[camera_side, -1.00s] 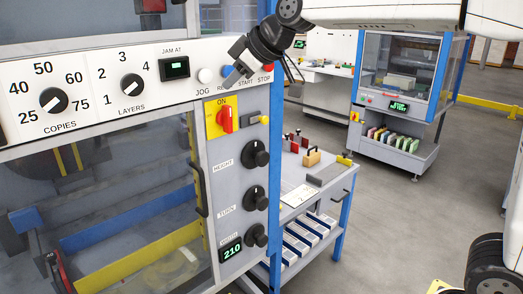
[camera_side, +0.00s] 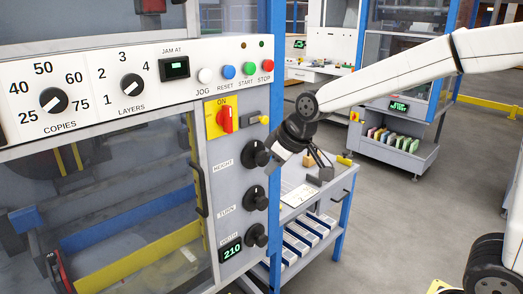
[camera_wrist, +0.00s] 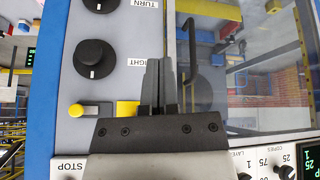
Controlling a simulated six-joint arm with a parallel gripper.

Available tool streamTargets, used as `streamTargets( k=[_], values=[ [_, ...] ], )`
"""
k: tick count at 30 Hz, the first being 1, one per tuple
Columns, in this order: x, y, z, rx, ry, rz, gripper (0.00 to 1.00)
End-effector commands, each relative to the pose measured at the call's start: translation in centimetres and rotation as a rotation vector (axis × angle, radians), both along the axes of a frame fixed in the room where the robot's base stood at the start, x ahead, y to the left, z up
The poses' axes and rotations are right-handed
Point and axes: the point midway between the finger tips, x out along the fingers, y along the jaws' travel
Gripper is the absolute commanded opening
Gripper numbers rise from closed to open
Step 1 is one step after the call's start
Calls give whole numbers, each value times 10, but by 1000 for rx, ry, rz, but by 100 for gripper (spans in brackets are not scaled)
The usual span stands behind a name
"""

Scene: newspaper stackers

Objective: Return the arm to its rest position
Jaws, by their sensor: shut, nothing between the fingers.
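My arm (camera_side: 390,78) reaches in from the right in the side view, with its dark wrist bent downward. My gripper (camera_side: 270,163) hangs tilted in front of the machine's control panel (camera_side: 238,185), beside the black HEIGHT knob (camera_side: 252,153) in the picture. It also shows in the wrist view (camera_wrist: 160,64), where its two grey fingers lie together with nothing between them. The HEIGHT knob is left of the fingers in the wrist view (camera_wrist: 95,58), with a visible gap. The side view does not show the distance to the panel clearly.
RESET (camera_side: 228,72), START (camera_side: 249,69) and STOP (camera_side: 266,66) buttons sit on the upper panel. A red ON switch (camera_side: 226,119) is below them. A blue-framed cart (camera_side: 345,215) stands behind the gripper.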

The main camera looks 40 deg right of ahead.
Motion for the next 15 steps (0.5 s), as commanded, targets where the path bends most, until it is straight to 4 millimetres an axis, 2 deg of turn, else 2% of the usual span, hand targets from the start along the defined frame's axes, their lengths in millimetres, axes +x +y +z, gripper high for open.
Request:
streamTargets(
  k=[1, 3, 9, 15],
  values=[
    [-13, -5, -19, 3, 35, -31, 0],
    [-31, -11, -43, 6, 79, -73, 0],
    [-89, -26, -103, 16, 200, -193, 0],
    [-134, -34, -138, 22, 275, -271, 0]
  ],
)
